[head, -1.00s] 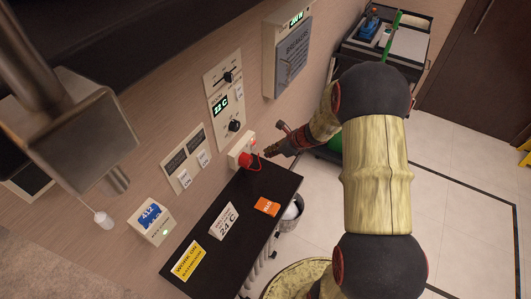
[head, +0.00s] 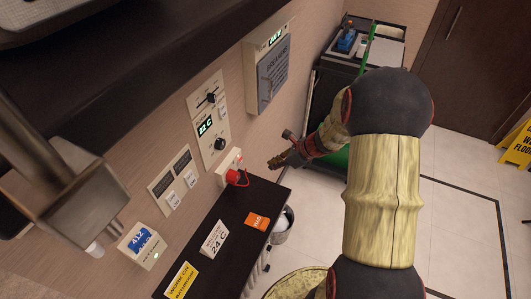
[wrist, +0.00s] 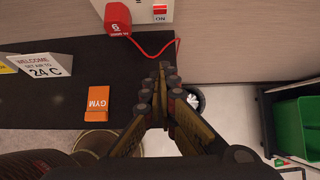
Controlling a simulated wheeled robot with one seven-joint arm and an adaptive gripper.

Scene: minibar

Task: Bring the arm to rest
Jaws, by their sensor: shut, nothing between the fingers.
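My gripper (head: 277,162) is at the end of my bent arm, near the wall and beside the far end of the black shelf (head: 228,212). In the wrist view my gripper (wrist: 164,72) points toward the wall, with its fingertips together and nothing between them. A red padlock-like tag (wrist: 117,19) on a red cord hangs by the white wall switch (wrist: 160,10), a little left of and beyond the fingertips. The red tag also shows in the head view (head: 236,177), just left of the gripper. The gripper looks apart from it.
The shelf holds an orange GYM card (head: 257,221), a white 24 C sign (head: 214,238) and a yellow sign (head: 181,281). A thermostat panel (head: 209,124) and breaker box (head: 268,65) are on the wall. A cart (head: 350,55) stands behind.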

